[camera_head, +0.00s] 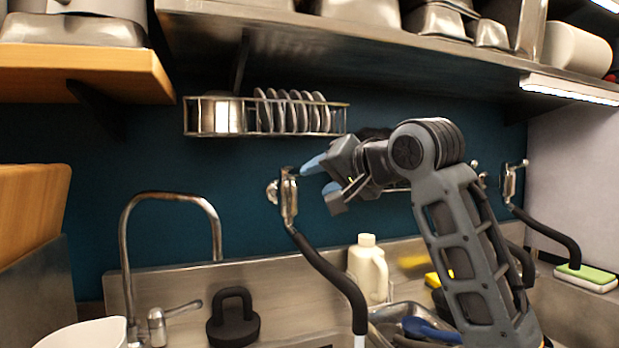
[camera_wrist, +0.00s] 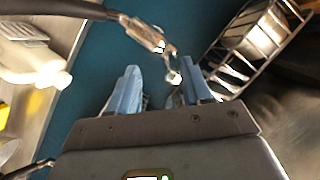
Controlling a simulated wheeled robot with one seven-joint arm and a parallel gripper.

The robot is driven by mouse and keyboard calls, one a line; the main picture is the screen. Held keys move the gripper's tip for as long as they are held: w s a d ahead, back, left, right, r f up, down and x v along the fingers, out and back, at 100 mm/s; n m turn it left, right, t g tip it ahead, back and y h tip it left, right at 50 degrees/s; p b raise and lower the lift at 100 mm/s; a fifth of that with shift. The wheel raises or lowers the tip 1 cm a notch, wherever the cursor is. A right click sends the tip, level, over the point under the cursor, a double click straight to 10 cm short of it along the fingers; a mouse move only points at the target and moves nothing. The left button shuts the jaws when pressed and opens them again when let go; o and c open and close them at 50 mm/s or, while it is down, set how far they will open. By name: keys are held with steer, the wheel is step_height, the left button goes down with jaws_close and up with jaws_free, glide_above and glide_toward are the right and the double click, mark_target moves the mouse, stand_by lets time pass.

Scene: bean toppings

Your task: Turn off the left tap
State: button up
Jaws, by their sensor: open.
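The left wall tap (camera_head: 288,197) is a metal fitting on the blue wall, with a black hose hanging from it toward the sink. It also shows in the wrist view (camera_wrist: 143,34), where its small metal handle end (camera_wrist: 174,76) appears between the fingers. My gripper (camera_head: 322,178) is open and empty, just right of this tap, with its blue fingertips pointing left toward it. In the wrist view my gripper (camera_wrist: 161,77) has its fingers on either side of the handle end, nearer the right finger. I cannot tell whether they touch.
A wire dish rack (camera_head: 265,117) with plates hangs just above the tap. A curved faucet (camera_head: 172,197) stands at the left. A cream bottle (camera_head: 368,268) stands below my gripper. A second wall tap (camera_head: 511,185) is at the right. A metal shelf (camera_head: 380,52) spans above.

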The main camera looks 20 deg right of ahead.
steer(key=shift+w+a+r+p, duration=0.1)
steer(key=shift+w+a+r, duration=0.05)
steer(key=shift+w, duration=1.05)
steer(key=shift+w+a+r+p, duration=0.1)
steer(key=shift+w+a+r, duration=0.1)
steer(key=shift+w, duration=1)
steer(key=shift+w+a+r+p, duration=0.1)
steer(key=shift+w+r, duration=0.05)
steer(key=shift+w, duration=1.05)
steer(key=shift+c, duration=0.5)
jaws_close()
